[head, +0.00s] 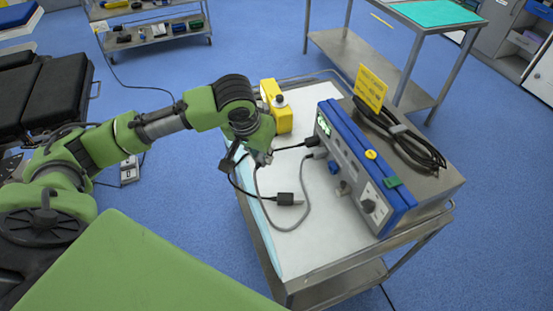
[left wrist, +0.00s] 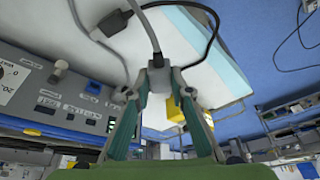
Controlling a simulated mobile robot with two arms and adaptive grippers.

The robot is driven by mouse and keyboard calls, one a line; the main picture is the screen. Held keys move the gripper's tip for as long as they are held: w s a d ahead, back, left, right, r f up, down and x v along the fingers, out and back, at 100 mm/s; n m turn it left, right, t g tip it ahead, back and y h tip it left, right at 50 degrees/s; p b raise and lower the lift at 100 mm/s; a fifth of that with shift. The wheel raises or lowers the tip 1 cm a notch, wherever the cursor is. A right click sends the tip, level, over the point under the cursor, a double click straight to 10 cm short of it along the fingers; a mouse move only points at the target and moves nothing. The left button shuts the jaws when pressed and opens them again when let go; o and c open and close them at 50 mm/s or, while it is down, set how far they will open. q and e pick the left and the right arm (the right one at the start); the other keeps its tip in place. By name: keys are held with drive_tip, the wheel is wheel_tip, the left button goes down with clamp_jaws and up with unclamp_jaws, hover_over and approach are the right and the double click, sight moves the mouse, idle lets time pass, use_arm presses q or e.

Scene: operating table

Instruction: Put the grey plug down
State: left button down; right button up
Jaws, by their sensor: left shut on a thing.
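My right gripper is not in view.
A yellow sign (head: 371,87) and a coiled black cable (head: 410,145) are on the device. The near part of the cart top is clear.

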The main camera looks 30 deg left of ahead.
use_arm(q)
drive_tip(key=w+f, duration=0.5)
drive_tip(key=shift+w+d+f, duration=0.15)
drive_tip(key=shift+w+f, duration=0.1)
drive_tip(key=shift+f, duration=0.1)
drive_tip(key=x, duration=0.1)
drive_tip(key=p+x, duration=0.1)
drive_tip(key=x, duration=0.1)
drive_tip(key=shift+s+d, duration=0.1)
drive_tip(key=shift+s, duration=0.15)
drive_tip(key=shift+f, duration=0.45)
drive_tip(key=shift+f, duration=0.1)
drive_tip(key=shift+f, duration=0.5)
drive_tip(key=c, duration=1.8)
unclamp_jaws()
drive_tip(key=shift+c, duration=0.2)
